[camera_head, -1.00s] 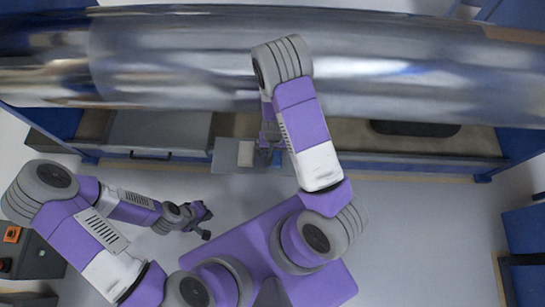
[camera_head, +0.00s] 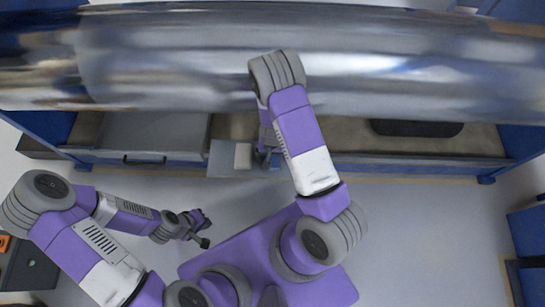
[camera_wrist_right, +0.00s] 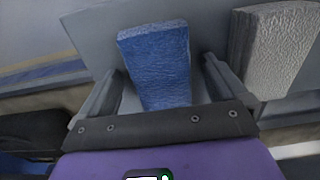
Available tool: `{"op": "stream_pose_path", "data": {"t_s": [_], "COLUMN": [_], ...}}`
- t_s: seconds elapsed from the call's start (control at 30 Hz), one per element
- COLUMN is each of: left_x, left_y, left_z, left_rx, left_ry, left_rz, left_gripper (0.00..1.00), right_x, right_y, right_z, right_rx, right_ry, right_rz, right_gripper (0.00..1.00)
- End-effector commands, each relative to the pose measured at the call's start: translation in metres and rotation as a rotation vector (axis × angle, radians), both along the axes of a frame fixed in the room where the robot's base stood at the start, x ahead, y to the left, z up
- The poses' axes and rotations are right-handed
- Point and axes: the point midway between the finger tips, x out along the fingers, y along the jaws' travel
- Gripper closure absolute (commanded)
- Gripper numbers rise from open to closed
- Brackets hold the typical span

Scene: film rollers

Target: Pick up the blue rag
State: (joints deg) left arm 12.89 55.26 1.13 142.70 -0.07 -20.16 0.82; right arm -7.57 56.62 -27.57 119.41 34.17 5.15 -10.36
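The blue rag (camera_wrist_right: 160,62) shows in the right wrist view as a folded, textured block standing on a grey surface. My right gripper (camera_wrist_right: 162,88) is open, with one finger on each side of the rag and a gap visible on both sides. In the head view my right gripper (camera_head: 265,147) is at the shelf's front edge, partly covered by my right arm, and I cannot make out the blue rag there. My left gripper (camera_head: 205,228) hangs over the floor at the left, away from the rag; its fingers are too small to judge.
A whitish rag (camera_wrist_right: 272,45) stands right of the blue one; a pale block shows in the head view (camera_head: 243,156) on a grey tray (camera_head: 220,160). A black object (camera_head: 415,128) lies on the bench at right.

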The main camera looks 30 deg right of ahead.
Motion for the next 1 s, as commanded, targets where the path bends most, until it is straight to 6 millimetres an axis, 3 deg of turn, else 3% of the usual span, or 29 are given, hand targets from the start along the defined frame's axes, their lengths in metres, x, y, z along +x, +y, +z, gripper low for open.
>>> {"op": "stream_pose_path", "data": {"t_s": [0.03,0.33,0.67,1.0], "left_x": [0.0,0.0,0.0,0.0], "left_y": [0.0,0.0,0.0,0.0], "left_z": [0.0,0.0,0.006,0.04], "left_rx": [0.0,0.0,0.0,0.0], "left_ry": [0.0,0.0,0.0,0.0], "left_rz": [0.0,0.0,0.0,0.0], "left_gripper": [1.0,1.0,1.0,1.0], "right_x": [0.0,0.0,0.0,0.0], "right_y": [0.0,0.0,0.0,0.0], "right_z": [0.0,0.0,0.01,0.078], "right_rx": [0.0,0.001,0.0,0.0], "right_ry": [0.0,0.001,0.0,-0.001], "right_rz": [0.0,0.0,0.001,0.001], "right_gripper": [0.09,0.55,0.56,0.56]}}
